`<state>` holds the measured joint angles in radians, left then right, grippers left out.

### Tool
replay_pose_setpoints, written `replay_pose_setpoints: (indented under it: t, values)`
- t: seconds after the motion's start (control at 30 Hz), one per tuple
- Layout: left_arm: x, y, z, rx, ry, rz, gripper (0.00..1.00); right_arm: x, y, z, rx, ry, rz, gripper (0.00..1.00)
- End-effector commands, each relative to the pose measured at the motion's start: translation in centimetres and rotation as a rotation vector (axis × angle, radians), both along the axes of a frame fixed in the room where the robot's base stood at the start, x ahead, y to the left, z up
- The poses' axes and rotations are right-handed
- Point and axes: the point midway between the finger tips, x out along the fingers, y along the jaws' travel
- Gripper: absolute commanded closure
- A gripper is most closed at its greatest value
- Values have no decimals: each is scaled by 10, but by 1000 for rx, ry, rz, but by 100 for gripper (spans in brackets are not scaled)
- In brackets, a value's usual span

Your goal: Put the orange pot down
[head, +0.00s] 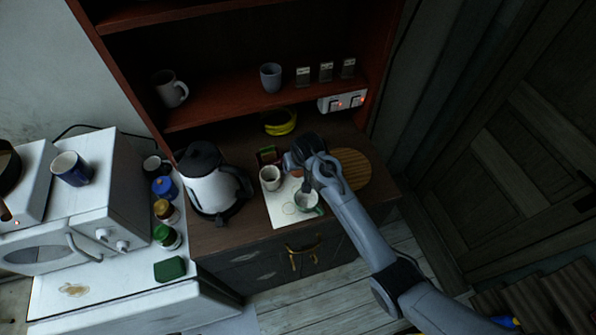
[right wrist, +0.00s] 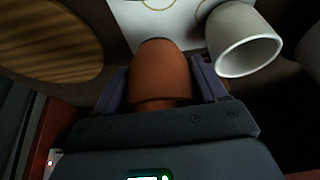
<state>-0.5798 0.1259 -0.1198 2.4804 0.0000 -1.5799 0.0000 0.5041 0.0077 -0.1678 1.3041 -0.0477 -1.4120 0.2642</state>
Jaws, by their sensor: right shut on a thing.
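The orange pot (right wrist: 160,75) is between the two fingers of my right gripper (right wrist: 162,84) in the right wrist view, with a finger against each side. In the head view a small part of the pot (head: 291,161) shows beside my right gripper (head: 299,166), mostly covered by it. The gripper is over the counter near the back edge of a white sheet (head: 282,213). I cannot tell whether the pot touches the surface. My left gripper is in neither view.
A white cup (head: 269,180) stands on the sheet close by; it also shows in the right wrist view (right wrist: 243,42). A green-handled cup (head: 306,203) is near the sheet's front. A round wooden board (head: 355,167) lies right, a kettle (head: 212,188) left, a yellow item (head: 281,123) behind.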

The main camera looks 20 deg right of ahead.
Motion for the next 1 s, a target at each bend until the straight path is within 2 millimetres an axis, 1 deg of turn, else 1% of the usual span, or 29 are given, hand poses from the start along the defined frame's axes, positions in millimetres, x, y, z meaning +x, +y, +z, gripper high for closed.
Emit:
replay_pose_setpoints:
  t: [0.07,0.17,0.3,0.43,0.9,0.93,0.97,1.0]
  values:
    - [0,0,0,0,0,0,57,2,1,-1,0,-1,0,61]
    - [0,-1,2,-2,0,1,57,2,1,-8,0,1,0,61]
    - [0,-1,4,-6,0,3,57,1,0,-26,0,2,1,61]
    - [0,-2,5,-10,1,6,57,1,0,-38,0,1,0,61]
    - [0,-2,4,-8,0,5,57,1,0,-45,0,-1,0,61]
    - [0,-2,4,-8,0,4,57,1,0,-44,0,-1,0,24]
    - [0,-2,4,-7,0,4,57,1,0,-44,0,-1,0,19]
    - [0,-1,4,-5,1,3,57,1,0,-44,0,-1,0,18]
